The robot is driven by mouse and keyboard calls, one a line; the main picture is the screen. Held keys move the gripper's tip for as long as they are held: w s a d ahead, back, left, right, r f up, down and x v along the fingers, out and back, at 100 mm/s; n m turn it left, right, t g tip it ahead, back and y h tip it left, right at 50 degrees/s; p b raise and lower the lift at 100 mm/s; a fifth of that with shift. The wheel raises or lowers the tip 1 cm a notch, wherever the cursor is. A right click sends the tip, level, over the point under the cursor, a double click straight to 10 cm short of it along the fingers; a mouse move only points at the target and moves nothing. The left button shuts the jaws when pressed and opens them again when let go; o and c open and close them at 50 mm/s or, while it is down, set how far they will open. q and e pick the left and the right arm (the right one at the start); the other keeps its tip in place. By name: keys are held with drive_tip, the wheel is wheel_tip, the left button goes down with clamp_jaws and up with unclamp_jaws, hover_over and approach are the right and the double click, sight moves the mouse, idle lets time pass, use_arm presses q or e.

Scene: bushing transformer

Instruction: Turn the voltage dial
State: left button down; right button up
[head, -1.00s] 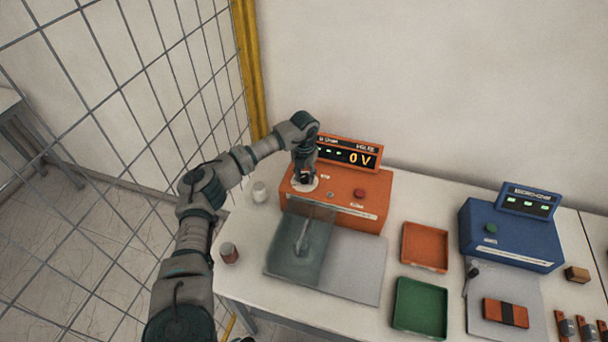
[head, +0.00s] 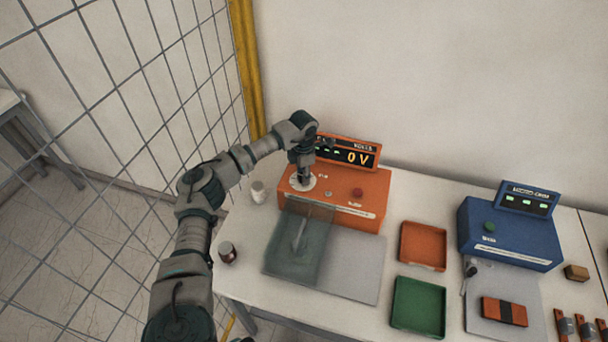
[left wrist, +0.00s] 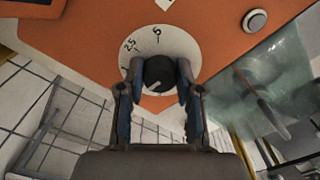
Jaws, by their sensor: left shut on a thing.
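The voltage dial is a black knob (left wrist: 160,72) on a round white scale plate (left wrist: 180,42) with numbers, in the left wrist view. In the head view the white plate (head: 303,183) lies on top of the orange tester box (head: 340,203), and the knob is mostly hidden by my gripper. My left gripper (left wrist: 158,84) points down and is shut on the knob, one finger on each side. It also shows in the head view (head: 302,178). The orange display (head: 358,157) behind reads 0 V. My right gripper is not in view.
A clear shield (head: 300,245) stands at the box's front over a grey plate (head: 357,270). Orange (head: 424,247) and green (head: 419,308) trays and a blue tester (head: 510,233) stand right. A wire fence (head: 130,110) is left.

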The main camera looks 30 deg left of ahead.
use_arm(q)
drive_tip(key=m, duration=0.5)
drive_tip(key=shift+a+r+m, duration=0.1)
drive_tip(key=shift+r+m, duration=0.05)
drive_tip(key=shift+m, duration=1.05)
drive_tip(key=shift+r, duration=0.1)
drive_tip(key=c, duration=0.9)
unclamp_jaws()
drive_tip(key=shift+o, duration=0.7)
drive_tip(key=shift+a, duration=0.15)
wheel_tip(320, 180, up, 12)
drive_tip(key=shift+f+b, duration=0.2)
drive_tip(key=shift+b, duration=0.1)
